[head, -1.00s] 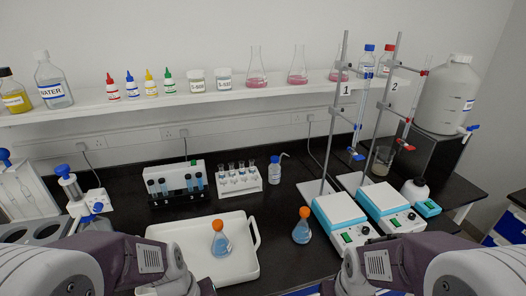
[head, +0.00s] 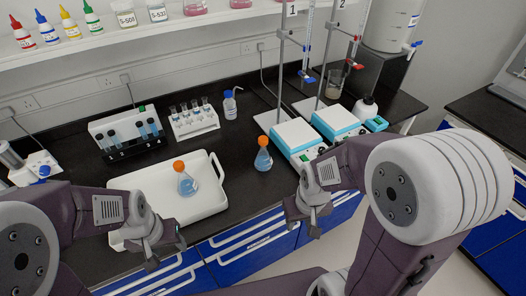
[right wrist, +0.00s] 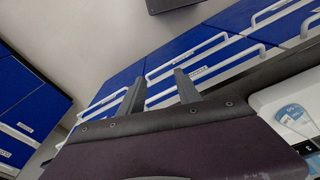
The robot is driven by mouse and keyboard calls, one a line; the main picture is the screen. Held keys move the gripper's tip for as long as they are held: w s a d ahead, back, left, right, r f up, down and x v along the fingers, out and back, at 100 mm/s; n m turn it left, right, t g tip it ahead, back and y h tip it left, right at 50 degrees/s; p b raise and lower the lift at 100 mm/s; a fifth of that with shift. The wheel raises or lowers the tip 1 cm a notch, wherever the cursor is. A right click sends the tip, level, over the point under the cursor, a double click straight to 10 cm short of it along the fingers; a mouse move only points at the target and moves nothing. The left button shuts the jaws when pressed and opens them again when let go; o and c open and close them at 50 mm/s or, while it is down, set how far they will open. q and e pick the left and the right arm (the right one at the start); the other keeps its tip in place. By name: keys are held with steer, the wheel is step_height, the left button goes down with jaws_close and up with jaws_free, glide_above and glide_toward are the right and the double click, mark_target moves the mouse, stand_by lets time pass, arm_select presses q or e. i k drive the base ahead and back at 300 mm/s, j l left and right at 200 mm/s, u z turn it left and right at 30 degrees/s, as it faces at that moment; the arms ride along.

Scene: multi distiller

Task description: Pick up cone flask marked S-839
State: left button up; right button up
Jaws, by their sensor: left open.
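Two cone flasks with orange caps and blue liquid show in the head view. One flask (head: 187,184) stands on a white tray (head: 150,187); the other flask (head: 263,158) stands on the black bench to the right of the tray, beside a hotplate. I cannot read a label on either, so I cannot tell which is S-839. My left gripper (head: 167,251) is open and empty at the tray's front edge. My right gripper (head: 311,222) is in front of the bench, below and right of the bench flask; in the right wrist view (right wrist: 158,88) its fingers are apart and empty.
Two hotplates (head: 297,135) with stands are right of the bench flask. Tube racks (head: 195,123) and a small blue-capped bottle (head: 230,104) stand behind. Blue drawers (head: 248,243) with white handles are under the bench. Bare bench lies between tray and bench flask.

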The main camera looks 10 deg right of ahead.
mark_target(263, 162)
steer(key=l+u, duration=0.25)
steer(key=u, duration=0.15)
steer(key=k+l+u, duration=0.15)
steer(key=u, duration=0.25)
steer(key=k+l+u, duration=0.15)
steer(key=l+u, duration=0.25)
steer(key=k+u, duration=0.15)
steer(key=u, duration=0.25)
steer(key=i+l, duration=0.1)
steer(key=l, duration=0.7)
